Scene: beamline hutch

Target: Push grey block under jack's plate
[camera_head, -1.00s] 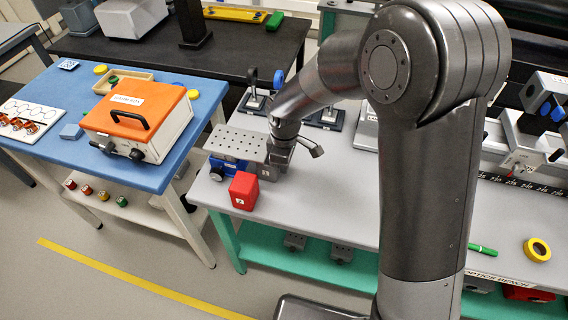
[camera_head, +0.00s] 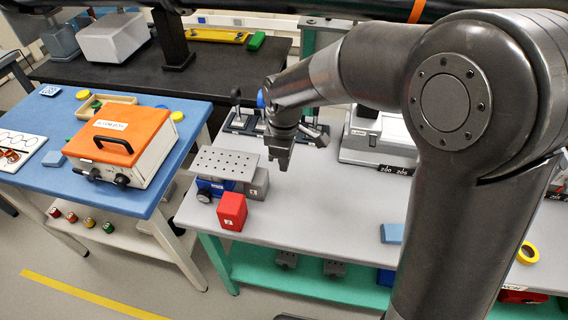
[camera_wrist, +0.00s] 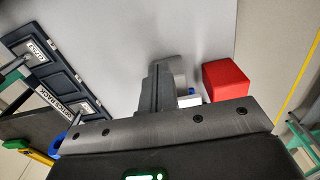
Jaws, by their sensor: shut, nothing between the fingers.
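The jack stands near the left end of the grey bench, with a perforated metal plate (camera_head: 224,163) on a blue body (camera_head: 213,184) and a black knob. The grey block (camera_head: 259,184) is at the plate's right side, close against the jack; I cannot tell how much of it lies under the plate. My gripper (camera_head: 282,166) is shut and empty, pointing down just right of the grey block, with a small gap. In the wrist view my gripper (camera_wrist: 155,88) hides most of the jack and grey block.
A red block (camera_head: 232,211) stands in front of the jack, also in the wrist view (camera_wrist: 225,79). Black-based mounts (camera_head: 241,123) stand behind the jack. A blue table stands left.

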